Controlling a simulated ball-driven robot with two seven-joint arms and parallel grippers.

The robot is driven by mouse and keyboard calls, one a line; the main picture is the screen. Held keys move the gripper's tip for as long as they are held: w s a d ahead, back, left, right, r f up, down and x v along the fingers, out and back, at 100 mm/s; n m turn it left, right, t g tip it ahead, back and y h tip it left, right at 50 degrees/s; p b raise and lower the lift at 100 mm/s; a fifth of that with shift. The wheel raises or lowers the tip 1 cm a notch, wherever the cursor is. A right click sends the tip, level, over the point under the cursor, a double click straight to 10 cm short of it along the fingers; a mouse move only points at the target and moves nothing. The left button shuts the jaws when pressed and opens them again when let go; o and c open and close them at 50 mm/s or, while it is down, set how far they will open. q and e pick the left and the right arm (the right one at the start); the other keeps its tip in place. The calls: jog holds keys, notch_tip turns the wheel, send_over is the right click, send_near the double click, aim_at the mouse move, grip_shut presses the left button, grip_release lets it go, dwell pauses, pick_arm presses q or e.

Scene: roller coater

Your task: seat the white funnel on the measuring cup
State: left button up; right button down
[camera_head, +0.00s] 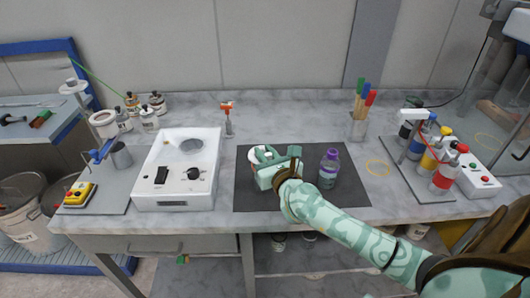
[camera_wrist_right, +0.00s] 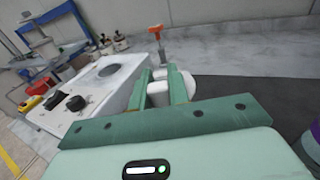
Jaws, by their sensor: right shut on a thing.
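My right gripper (camera_head: 266,166) reaches in over the dark mat and is shut on a white piece, which I take to be the white funnel (camera_wrist_right: 158,98). The fingers hide much of it. In the wrist view the white piece sits between the two green fingers. Another pale rounded surface (camera_wrist_right: 189,84) shows just beyond the right finger. I cannot tell whether it belongs to the measuring cup or to the funnel. In the head view, white also shows beside the fingers, and my gripper hides how the parts meet. My left gripper is not in view.
A purple-capped bottle (camera_head: 328,168) stands on the mat (camera_head: 350,192) right of my gripper. A white machine with knobs (camera_head: 178,172) is to the left. A red-topped tool (camera_head: 228,118) stands behind. A pen holder (camera_head: 358,126) and a bottle rack (camera_head: 425,180) are to the right.

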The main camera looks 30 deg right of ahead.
jog(key=shift+f+b, duration=0.45)
jog(key=shift+f, duration=0.25)
jog(key=shift+f, duration=0.15)
jog(key=shift+r, duration=0.25)
jog(key=shift+r+p, duration=0.75)
jog(key=shift+p, duration=0.15)
jog(key=c, duration=1.3)
grip_release()
jog(key=shift+o, duration=0.2)
